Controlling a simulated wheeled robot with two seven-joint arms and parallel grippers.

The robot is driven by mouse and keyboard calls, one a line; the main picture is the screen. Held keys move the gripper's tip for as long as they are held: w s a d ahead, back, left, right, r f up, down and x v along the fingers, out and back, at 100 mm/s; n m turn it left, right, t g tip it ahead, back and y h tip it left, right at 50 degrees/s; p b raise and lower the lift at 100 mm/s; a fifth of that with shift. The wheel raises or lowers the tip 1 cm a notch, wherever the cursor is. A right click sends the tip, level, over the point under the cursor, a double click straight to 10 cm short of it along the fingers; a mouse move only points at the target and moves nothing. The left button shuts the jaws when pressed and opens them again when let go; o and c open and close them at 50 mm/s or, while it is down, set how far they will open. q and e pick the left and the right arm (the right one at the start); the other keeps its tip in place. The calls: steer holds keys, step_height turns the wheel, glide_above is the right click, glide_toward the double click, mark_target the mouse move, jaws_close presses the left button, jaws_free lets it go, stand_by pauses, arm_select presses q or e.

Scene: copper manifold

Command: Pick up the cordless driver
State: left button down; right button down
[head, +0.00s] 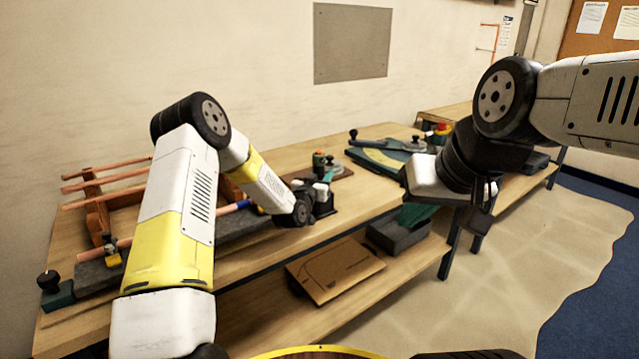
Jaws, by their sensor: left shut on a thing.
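My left gripper (318,197) is at the end of the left arm, low over the middle of the bench. It is shut on a small dark and teal thing, which I take to be the cordless driver (328,176). The wrist and fingers hide most of it, and I cannot tell whether it touches the bench. My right gripper (480,212) hangs in front of the bench's right part, pointing down. Its fingers are dark and small, so its opening is unclear.
The wooden bench (240,262) carries a rack with copper pipes (110,180) at left and a green-edged bending tool (385,158) at the back. The lower shelf holds a cardboard piece (335,270) and a dark bin (400,238). Floor at right is clear.

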arm_select(q)
steer(key=shift+r, duration=0.2)
step_height(320, 180, up, 19)
stand_by(1.2)
steer(key=shift+a+f, duration=0.1)
steer(key=shift+f, duration=0.05)
